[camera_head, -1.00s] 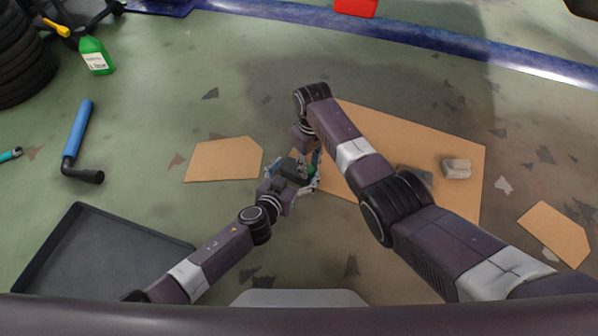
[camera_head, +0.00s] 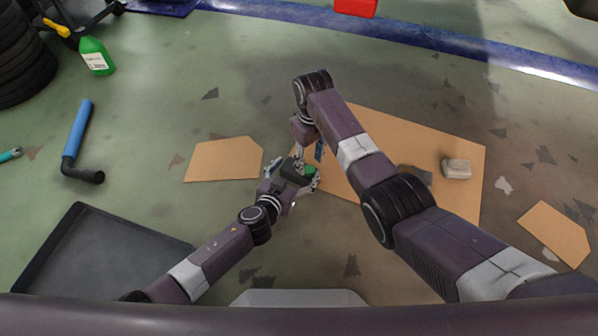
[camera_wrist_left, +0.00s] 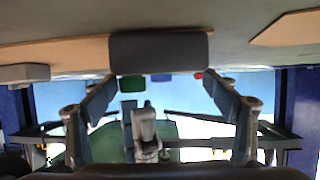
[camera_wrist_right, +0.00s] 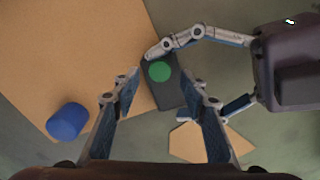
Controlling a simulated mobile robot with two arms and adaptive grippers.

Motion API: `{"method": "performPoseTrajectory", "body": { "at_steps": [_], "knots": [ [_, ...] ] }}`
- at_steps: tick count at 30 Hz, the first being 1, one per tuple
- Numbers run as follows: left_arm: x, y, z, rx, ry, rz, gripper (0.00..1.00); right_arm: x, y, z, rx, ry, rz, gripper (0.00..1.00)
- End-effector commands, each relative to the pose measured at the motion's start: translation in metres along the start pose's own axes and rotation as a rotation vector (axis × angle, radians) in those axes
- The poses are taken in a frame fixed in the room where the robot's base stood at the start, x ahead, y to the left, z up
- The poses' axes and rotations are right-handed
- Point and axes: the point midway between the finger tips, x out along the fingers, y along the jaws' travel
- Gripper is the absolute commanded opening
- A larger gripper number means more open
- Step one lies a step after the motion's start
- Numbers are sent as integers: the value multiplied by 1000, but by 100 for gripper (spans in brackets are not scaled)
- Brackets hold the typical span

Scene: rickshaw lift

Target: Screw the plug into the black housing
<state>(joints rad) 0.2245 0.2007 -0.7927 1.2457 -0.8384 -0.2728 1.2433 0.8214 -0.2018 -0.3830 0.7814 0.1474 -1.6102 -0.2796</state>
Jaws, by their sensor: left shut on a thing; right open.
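A black housing (camera_head: 294,171) is clamped in my left gripper (camera_head: 291,174), raised off the floor or close to it; I cannot tell which. In the left wrist view the housing (camera_wrist_left: 160,52) spans the space between the fingers.
A blue cylinder (camera_wrist_right: 68,121) stands on the large cardboard sheet (camera_head: 450,135). A grey block (camera_head: 456,169) lies farther right on it. A smaller cardboard piece (camera_head: 215,160) lies left of the grippers. A black tray (camera_head: 95,255) is at the lower left.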

Motion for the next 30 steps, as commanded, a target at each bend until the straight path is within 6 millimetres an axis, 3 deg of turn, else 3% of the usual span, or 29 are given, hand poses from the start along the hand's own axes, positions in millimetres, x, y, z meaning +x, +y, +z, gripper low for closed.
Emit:
{"method": "performPoseTrajectory", "body": {
  "at_steps": [4,16,30],
  "knots": [
    [0,-1,1,0,-2,-1,12,-12,0,0,1,0,0,40],
    [0,-1,1,0,-2,-2,12,-16,0,0,-28,0,0,38],
    [0,-1,1,0,-2,-2,12,-46,0,0,-520,0,0,38]
  ]
}}
